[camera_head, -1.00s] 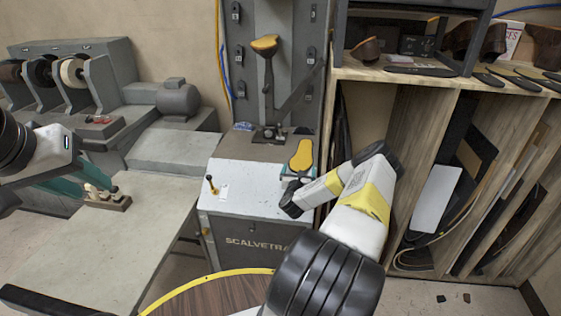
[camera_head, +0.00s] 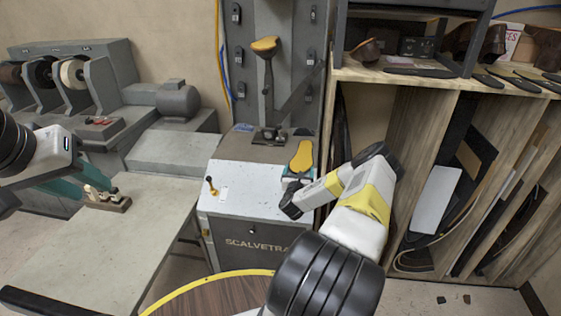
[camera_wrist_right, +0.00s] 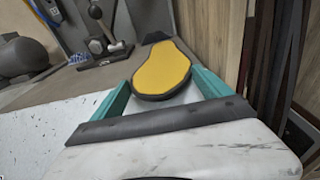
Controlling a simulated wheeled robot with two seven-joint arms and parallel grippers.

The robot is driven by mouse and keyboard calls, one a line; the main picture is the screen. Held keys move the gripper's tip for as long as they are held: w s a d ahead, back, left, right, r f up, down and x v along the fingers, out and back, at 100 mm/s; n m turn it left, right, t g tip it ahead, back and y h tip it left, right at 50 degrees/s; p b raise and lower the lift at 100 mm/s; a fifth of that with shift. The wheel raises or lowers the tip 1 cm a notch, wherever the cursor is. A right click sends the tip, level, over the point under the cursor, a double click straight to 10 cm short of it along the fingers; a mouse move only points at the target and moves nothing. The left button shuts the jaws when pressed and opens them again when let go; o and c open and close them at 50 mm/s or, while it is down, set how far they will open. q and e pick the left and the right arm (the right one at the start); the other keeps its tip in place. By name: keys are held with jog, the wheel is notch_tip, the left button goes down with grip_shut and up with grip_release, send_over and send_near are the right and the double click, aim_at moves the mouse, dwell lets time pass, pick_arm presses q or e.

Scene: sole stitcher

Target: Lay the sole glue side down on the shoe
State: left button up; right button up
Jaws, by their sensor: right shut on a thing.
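The sole (camera_head: 301,157) has a yellow face turned up and a dark edge. My right gripper (camera_head: 291,180) is shut on it above the white-topped cabinet. In the right wrist view the sole (camera_wrist_right: 162,72) lies between the teal fingers of the right gripper (camera_wrist_right: 163,90), its narrow end pointing away. The shoe (camera_head: 266,44) appears to sit upside down on top of the metal post, its yellow-orange bottom facing up. The sole is below and in front of the shoe, apart from it. My left gripper (camera_head: 88,187) is at the left beside a wooden block; its fingers are not clear.
The metal post (camera_head: 268,95) stands on the machine behind the white cabinet top (camera_head: 245,185). A wooden shelf unit (camera_head: 415,125) with shoes and sheets stands close to the right of my right arm. A wooden block with pegs (camera_head: 108,200) sits on the grey bench (camera_head: 105,250).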

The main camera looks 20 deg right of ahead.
jog(key=shift+r, duration=0.1)
jog(key=shift+r, duration=1.45)
jog(key=shift+s, duration=0.1)
jog(key=r+v, duration=0.2)
jog(key=v, duration=1)
jog(key=shift+r, duration=0.35)
jog(key=s+a+r, duration=0.2)
jog(key=s+r, duration=0.1)
jog(key=r, duration=0.6)
jog(key=shift+s+a, duration=0.1)
jog(key=shift+s, duration=0.05)
